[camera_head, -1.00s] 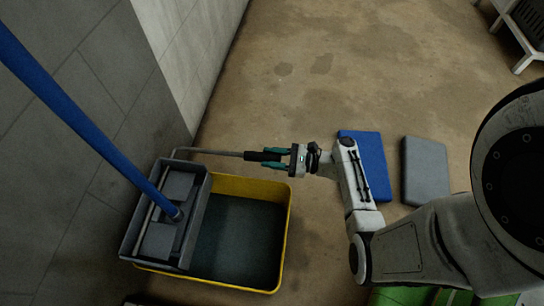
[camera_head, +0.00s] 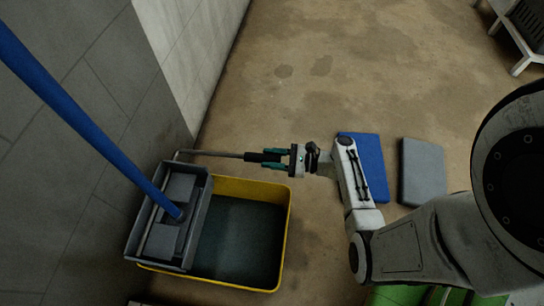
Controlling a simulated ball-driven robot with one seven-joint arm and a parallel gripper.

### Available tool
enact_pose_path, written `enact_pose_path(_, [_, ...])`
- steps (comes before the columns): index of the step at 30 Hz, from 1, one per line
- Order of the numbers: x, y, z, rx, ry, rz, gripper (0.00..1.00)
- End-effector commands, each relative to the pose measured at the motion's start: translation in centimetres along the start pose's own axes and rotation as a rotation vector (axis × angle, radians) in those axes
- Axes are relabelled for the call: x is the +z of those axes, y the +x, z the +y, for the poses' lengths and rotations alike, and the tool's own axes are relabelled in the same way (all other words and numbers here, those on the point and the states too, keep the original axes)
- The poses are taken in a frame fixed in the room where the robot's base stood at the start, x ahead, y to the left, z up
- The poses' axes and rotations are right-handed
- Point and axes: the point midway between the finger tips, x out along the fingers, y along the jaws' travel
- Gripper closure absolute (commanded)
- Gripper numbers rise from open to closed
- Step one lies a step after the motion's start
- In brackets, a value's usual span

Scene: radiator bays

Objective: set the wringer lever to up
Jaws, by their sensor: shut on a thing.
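The wringer lever (camera_head: 222,154) is a thin grey rod with a black grip at its right end. It runs from the back of the grey wringer (camera_head: 194,225) to the right, near the far side of the bucket. My gripper (camera_head: 268,156) is shut on the lever's black grip, with a teal-tipped finger on each side. The wringer sits on the left part of the yellow bucket (camera_head: 288,215). A blue mop handle (camera_head: 85,118) slants down into the wringer. From above, the lever's height is hard to judge.
A grey tiled wall (camera_head: 60,190) stands close to the left of the bucket. A blue pad (camera_head: 371,165) and a grey pad (camera_head: 421,172) lie on the floor at right. Something green (camera_head: 410,296) lies at the bottom. The floor beyond the lever is clear.

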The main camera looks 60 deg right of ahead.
Motion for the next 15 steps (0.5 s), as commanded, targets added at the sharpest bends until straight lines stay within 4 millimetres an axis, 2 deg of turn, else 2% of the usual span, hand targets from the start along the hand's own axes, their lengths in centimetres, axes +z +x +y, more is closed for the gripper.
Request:
enact_pose_path(1, [1.1,0.0,-0.5,-0.003,-0.004,0.01,1.0])
enact_pose_path(15, [6.8,0.9,-1.6,0.03,-0.001,0.17,1.0])
